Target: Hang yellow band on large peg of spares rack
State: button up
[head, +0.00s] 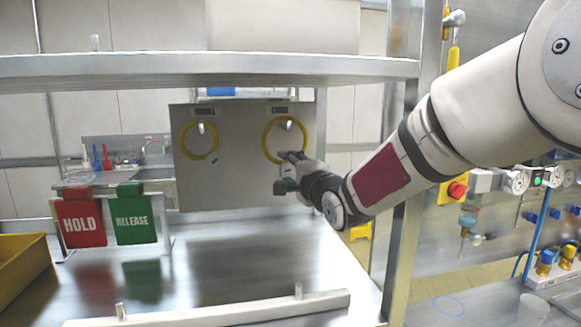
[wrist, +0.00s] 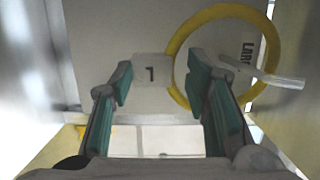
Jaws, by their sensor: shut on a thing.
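The spares rack (head: 240,180) is an upright grey panel with two pegs. A yellow band (head: 265,140) is around the large peg (head: 289,125) on the right. In the wrist view the band (wrist: 177,45) lies close to the panel, and the clear peg (wrist: 285,80) crosses over its right side. My gripper (head: 288,160) is at the band's lower edge. The exact contact is partly hidden.
Another yellow ring (head: 184,142) surrounds the left peg (head: 201,127). Red HOLD (head: 83,222) and green RELEASE (head: 135,220) signs stand left of the rack. A metal shelf (head: 200,66) runs above, with a post (head: 400,230) at right. A yellow bin (head: 22,265) is at lower left.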

jog(key=shift+f, duration=0.1)
jog(key=o, duration=1.2)
jog(key=shift+o, duration=0.4)
jog(key=o, duration=0.5)
jog(key=shift+s, duration=0.1)
jog(key=a+p+v, duration=0.1)
jog(key=p+v, duration=0.3)
jog(key=v, duration=0.5)
jog(key=shift+s+a, duration=0.15)
jog(key=shift+s, duration=0.55)
dwell(0.3)
